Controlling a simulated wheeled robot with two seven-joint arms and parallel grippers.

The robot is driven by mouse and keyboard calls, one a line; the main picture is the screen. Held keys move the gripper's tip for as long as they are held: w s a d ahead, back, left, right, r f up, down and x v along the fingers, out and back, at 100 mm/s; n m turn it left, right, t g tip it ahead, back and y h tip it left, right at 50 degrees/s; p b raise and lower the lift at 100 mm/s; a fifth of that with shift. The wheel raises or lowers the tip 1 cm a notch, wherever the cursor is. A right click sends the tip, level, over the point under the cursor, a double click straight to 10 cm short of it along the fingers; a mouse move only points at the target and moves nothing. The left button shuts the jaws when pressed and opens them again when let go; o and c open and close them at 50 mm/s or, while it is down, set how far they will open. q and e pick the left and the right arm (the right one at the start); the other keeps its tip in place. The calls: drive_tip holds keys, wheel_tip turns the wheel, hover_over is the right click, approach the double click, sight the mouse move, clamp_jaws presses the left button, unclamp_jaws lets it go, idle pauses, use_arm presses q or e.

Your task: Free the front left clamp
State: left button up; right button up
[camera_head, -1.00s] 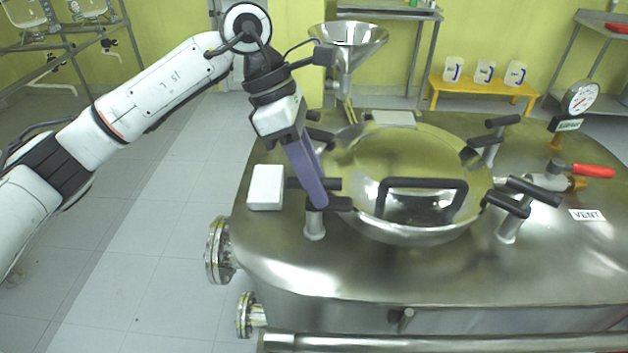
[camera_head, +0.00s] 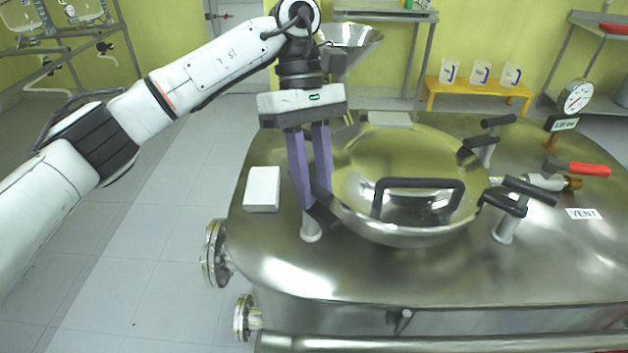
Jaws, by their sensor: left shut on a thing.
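The front left clamp (camera_head: 311,230) stands on the steel reactor top at the left front of the round hatch lid (camera_head: 400,160). Its metal post and part of its black bar show; the rest is hidden by my gripper. My left gripper (camera_head: 314,198) points down with its two purple fingers on either side of the clamp's black handle, shut on it. The black bar slants beside the lid's rim; I cannot tell whether it still touches the rim. My right gripper is not in view.
The front right clamp (camera_head: 506,228) and back right clamp (camera_head: 487,150) stand around the lid. A white block (camera_head: 263,189) lies left of the clamp.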

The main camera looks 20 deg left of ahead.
use_arm(q)
drive_tip(key=shift+s+a+m, duration=0.1)
drive_tip(key=shift+s+m, duration=0.15)
drive_tip(key=shift+m, duration=0.25)
drive_tip(key=o, duration=0.6)
drive_tip(key=shift+o, duration=1.3)
